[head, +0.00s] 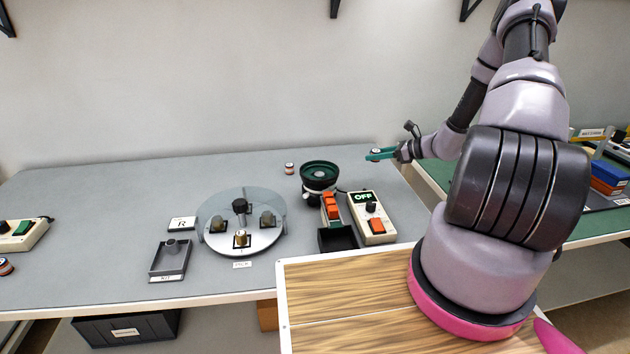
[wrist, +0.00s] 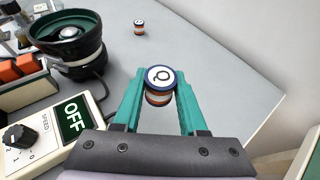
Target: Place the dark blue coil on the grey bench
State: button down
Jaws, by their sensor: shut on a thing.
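My gripper (head: 372,155) reaches out over the far right part of the grey bench (head: 110,205). In the wrist view its teal fingers (wrist: 160,98) are shut on the dark blue coil (wrist: 161,77), which has a dark blue rim, a white marked top and a copper-coloured winding. The coil looks upright between the fingertips. It also shows small at the fingertips in the head view (head: 376,152). Its underside is hidden, so I cannot tell whether it touches the bench or hangs just above it.
A similar small coil (head: 290,168) stands on the bench to the left, beside the bowl feeder (head: 319,176). A control box reading OFF (head: 372,217), a black bin (head: 338,239) and a round glass-topped plate (head: 217,236) stand nearer. Bare bench surrounds the gripper; its right edge is close.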

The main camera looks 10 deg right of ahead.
aim_at(372, 186)
notch_tip(372, 186, down, 10)
jog(key=shift+r, duration=0.1)
dwell(0.4)
jog(key=shift+c, duration=2.3)
grip_release()
jog(key=shift+f, duration=0.2)
